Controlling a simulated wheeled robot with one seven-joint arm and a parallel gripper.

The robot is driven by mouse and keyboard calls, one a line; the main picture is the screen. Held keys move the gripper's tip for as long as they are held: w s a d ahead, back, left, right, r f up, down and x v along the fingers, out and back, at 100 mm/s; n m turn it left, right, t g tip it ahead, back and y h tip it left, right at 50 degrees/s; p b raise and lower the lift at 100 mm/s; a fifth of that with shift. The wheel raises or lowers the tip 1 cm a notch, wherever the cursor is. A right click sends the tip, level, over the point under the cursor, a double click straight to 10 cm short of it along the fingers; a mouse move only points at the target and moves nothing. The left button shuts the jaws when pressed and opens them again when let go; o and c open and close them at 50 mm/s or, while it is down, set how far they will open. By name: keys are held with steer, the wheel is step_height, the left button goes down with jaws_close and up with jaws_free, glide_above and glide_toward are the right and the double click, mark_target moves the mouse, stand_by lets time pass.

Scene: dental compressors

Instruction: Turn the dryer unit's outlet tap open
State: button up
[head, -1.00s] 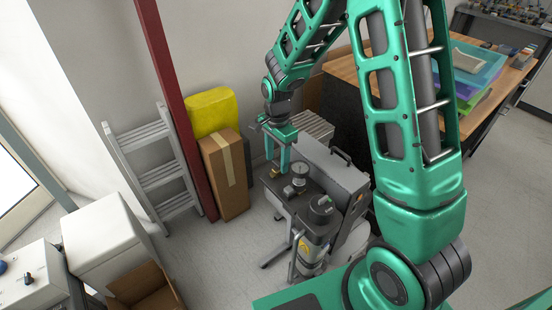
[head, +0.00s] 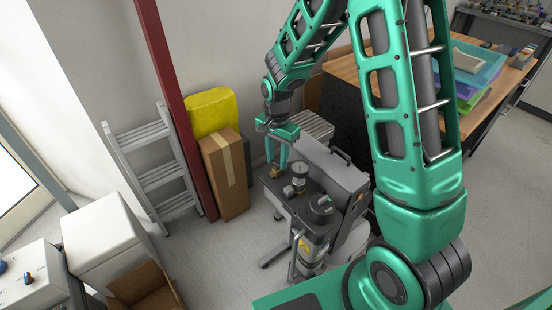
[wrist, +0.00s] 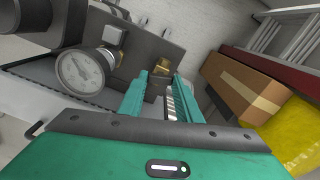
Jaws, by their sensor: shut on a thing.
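The dryer unit (head: 340,176) is a grey machine on the floor near the middle of the head view, with a round gauge (head: 299,170) on top. In the wrist view the white-faced gauge (wrist: 80,76) is left of the fingers. The brass outlet tap (head: 277,186) sits at the unit's back left corner, and brass shows in the wrist view (wrist: 161,65) beyond the fingertips. My gripper (head: 277,168) points down at the tap, its teal fingers shut on it. The fingers hide most of the tap's handle, so its angle cannot be read.
A cardboard box (head: 226,178) and a yellow bundle (head: 210,110) stand against the wall to the left. A grey step ladder (head: 155,165) leans beside a red post (head: 175,105). A wooden table (head: 495,85) is at the right. Bare floor lies left of the unit.

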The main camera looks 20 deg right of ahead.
mark_target(277, 162)
steer(key=n, duration=0.7)
steer(key=shift+w+r, duration=0.1)
steer(key=shift+w, duration=0.1)
steer(key=n, duration=0.4)
steer(key=shift+n, duration=1.8)
steer(key=o, duration=1)
steer(key=shift+o, duration=0.2)
step_height(277, 162, up, 11)
